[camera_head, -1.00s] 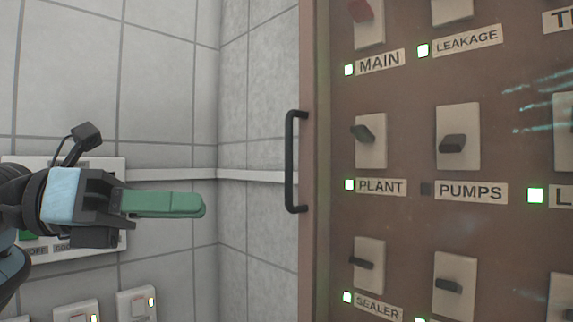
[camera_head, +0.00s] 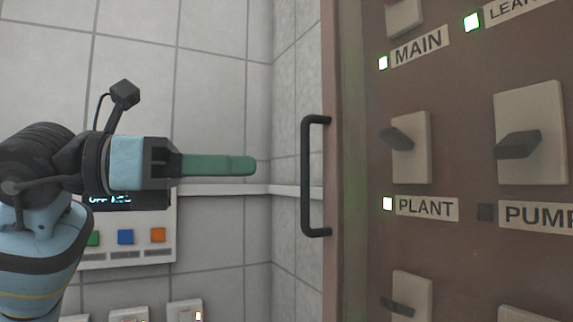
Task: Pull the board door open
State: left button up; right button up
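The board door (camera_head: 333,200) shows at its left edge as a brown frame, in front of a panel of labelled switches. Its black bar handle (camera_head: 307,178) stands upright on that edge. The door looks shut. My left gripper (camera_head: 247,166), with green fingers, points right toward the handle, with a gap between them in the picture. The gripper holds nothing that I can see. Its fingers overlap from this side, so their opening is hidden. My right gripper is not in view.
The switch panel (camera_head: 455,250) has MAIN, PLANT and other labels with lit green-white lamps. A white control box (camera_head: 150,258) with coloured buttons is on the tiled wall behind my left arm. A pale ledge (camera_head: 283,190) runs along the wall. The space left of the handle is clear.

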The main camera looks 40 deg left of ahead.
pick_arm(q)
jog(key=p+x, duration=0.1)
jog(key=x, duration=0.6)
jog(key=shift+c, duration=0.2)
grip_shut()
